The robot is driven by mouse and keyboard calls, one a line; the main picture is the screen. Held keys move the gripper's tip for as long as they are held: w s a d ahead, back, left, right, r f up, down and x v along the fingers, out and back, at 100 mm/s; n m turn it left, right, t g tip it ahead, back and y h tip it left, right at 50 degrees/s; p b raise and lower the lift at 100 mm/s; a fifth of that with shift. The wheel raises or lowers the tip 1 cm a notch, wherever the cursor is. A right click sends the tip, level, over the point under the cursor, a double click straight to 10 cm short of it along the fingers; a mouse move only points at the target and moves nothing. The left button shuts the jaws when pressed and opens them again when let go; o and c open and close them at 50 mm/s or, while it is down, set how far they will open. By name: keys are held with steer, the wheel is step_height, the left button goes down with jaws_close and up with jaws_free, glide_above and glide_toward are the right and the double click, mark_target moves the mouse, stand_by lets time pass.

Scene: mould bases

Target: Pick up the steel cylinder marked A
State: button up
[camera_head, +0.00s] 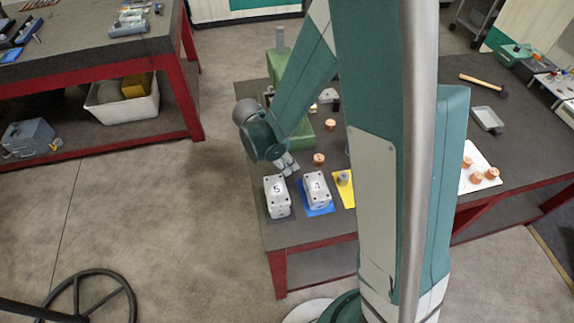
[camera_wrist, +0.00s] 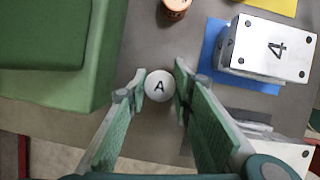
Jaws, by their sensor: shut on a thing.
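The steel cylinder marked A (camera_wrist: 159,86) shows in the wrist view as a pale round top with a black letter A. My gripper (camera_wrist: 159,80) has one finger on each side of it, and the fingertips are closed on it. In the head view my gripper (camera_head: 287,166) is low over the table, just behind the block marked 5. The cylinder is not clear there, and I cannot tell whether its base touches the table.
Block 5 (camera_head: 277,196) and block 4 (camera_head: 317,190), on a blue mat (camera_head: 320,212), are close in front. A copper cylinder (camera_head: 319,159) stands nearby on the right. A steel cylinder (camera_head: 343,178) stands on a yellow mat (camera_head: 348,197). A green machine (camera_wrist: 50,50) fills the wrist view's upper left.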

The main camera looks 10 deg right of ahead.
steer(key=shift+r, duration=0.1)
steer(key=shift+r, duration=4.9)
